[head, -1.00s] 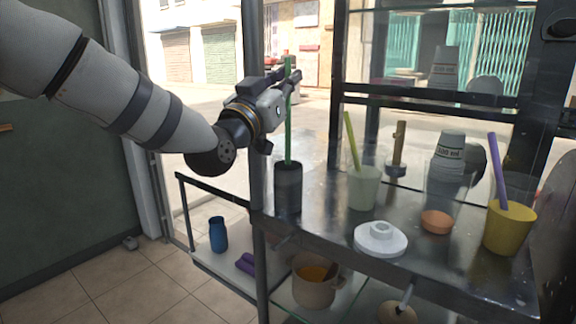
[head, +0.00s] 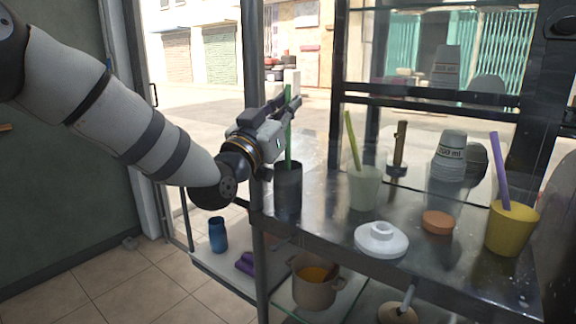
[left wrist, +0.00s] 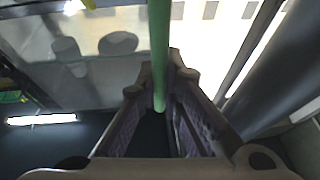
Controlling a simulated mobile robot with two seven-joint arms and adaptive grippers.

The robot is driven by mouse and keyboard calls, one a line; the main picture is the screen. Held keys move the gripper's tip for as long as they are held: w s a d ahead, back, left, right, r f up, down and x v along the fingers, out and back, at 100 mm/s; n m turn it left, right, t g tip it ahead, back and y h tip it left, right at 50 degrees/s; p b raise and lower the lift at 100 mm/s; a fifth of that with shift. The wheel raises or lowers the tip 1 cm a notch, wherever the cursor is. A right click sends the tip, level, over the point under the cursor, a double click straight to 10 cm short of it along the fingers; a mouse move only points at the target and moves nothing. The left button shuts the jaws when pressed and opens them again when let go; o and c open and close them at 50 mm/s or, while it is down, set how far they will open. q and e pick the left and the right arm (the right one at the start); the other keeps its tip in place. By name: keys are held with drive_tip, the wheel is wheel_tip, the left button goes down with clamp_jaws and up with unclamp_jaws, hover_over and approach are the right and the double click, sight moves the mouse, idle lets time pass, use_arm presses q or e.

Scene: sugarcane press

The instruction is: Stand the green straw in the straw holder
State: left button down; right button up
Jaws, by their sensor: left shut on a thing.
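The green straw (head: 288,140) is upright in the head view, its lower end inside or just behind the rim of the dark cylindrical straw holder (head: 288,192). The holder stands on the metal counter at its left end. My left gripper (head: 292,105) is shut on the straw above the holder. In the left wrist view the straw (left wrist: 159,50) runs down between the fingers of my left gripper (left wrist: 165,100). The straw's bottom end is hidden. My right gripper is not in view.
On the metal counter (head: 325,215) stand a pale cup (head: 364,188) with a yellow-green straw, a white lid (head: 381,240), an orange disc (head: 438,222) and a yellow cup (head: 511,230) with a purple straw. A dark post (head: 258,240) rises at the counter's left edge.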

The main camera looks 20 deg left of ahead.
sight(286, 88)
use_arm(q)
drive_tip(key=shift+f, duration=1.65)
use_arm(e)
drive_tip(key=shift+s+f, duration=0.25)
use_arm(q)
drive_tip(key=c, duration=1.7)
unclamp_jaws()
drive_tip(key=shift+o, duration=0.2)
drive_tip(key=shift+r, duration=3.55)
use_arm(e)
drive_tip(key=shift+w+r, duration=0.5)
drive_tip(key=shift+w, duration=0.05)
